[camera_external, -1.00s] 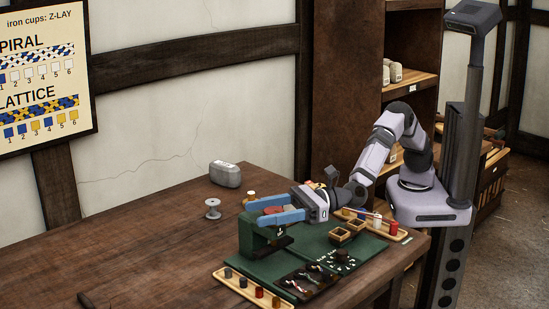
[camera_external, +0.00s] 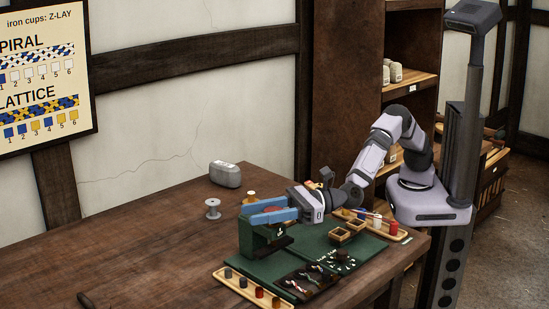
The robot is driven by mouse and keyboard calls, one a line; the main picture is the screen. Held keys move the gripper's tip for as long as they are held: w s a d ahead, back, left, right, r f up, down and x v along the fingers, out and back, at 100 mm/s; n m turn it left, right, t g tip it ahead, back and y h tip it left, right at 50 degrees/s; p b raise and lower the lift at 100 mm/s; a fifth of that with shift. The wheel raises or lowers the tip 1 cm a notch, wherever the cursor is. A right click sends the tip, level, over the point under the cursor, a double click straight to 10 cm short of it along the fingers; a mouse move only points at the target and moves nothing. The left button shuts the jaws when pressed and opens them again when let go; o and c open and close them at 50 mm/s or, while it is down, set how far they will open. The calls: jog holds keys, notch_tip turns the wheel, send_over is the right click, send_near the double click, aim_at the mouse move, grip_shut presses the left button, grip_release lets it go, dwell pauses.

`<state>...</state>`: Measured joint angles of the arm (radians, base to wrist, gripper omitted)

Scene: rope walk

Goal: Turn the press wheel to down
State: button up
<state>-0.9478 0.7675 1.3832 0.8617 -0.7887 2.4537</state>
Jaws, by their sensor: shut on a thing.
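The green press (camera_external: 253,240) stands on the table at the near end of a green mat. A small red part, which looks like the press wheel (camera_external: 271,209), shows between the blue fingers at the top of the press. My gripper (camera_external: 255,211) comes in from the right with its two blue fingers on either side of the wheel and is shut on it. The fingers hide most of the wheel. Its marking and exact angle cannot be read.
A wooden tray (camera_external: 247,287) with several small cups lies in front of the press. A spool (camera_external: 213,209) and a grey block (camera_external: 225,174) stand behind. The table's left side is mostly clear.

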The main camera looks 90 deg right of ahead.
jog(key=shift+m+h, duration=0.3)
jog(key=shift+h, duration=0.2)
jog(key=shift+w+d+m+t+h, duration=0.1)
jog(key=shift+d+m+t+h, duration=0.15)
jog(key=shift+m+h, duration=0.7)
jog(key=shift+s+d+m+t+h, duration=0.1)
jog(key=shift+d+m+t+h, duration=0.15)
jog(key=shift+m+h, duration=0.75)
jog(key=shift+w+d+m+t+h, duration=0.1)
jog(key=shift+d+m+t+h, duration=0.2)
jog(key=shift+h, duration=1.25)
jog(key=shift+d+m+h, duration=0.2)
jog(key=shift+m+h, duration=0.35)
jog(key=shift+h, duration=0.25)
jog(key=o, duration=1.1)
jog(key=shift+c, duration=0.2)
jog(key=s+a+b, duration=0.1)
jog(key=s+b, duration=0.1)
jog(key=s, duration=0.5)
jog(key=shift+s, duration=0.15)
